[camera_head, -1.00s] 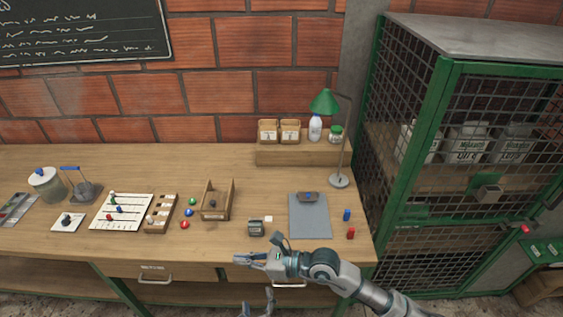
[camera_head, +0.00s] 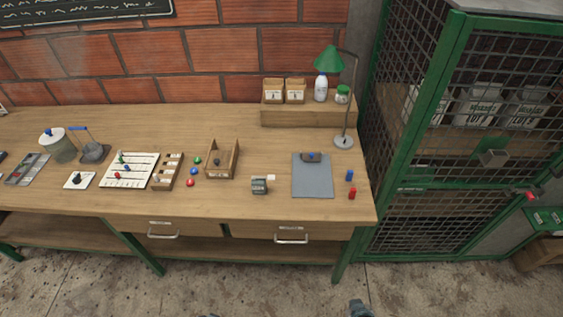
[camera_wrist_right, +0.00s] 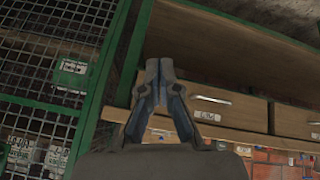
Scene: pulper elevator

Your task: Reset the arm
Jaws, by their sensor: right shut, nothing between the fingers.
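My right gripper (camera_wrist_right: 153,82) shows in the right wrist view with its two fingers together and nothing between them. It is in front of the workbench drawers, apart from them as far as I can tell.
The wooden workbench (camera_head: 300,218) holds a grey clipboard (camera_head: 312,180), red block (camera_head: 352,193), blue block (camera_head: 349,175), green lamp (camera_head: 329,57) and an open wooden box (camera_head: 235,160). A green mesh cabinet (camera_head: 440,220) stands right. The floor in front is clear.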

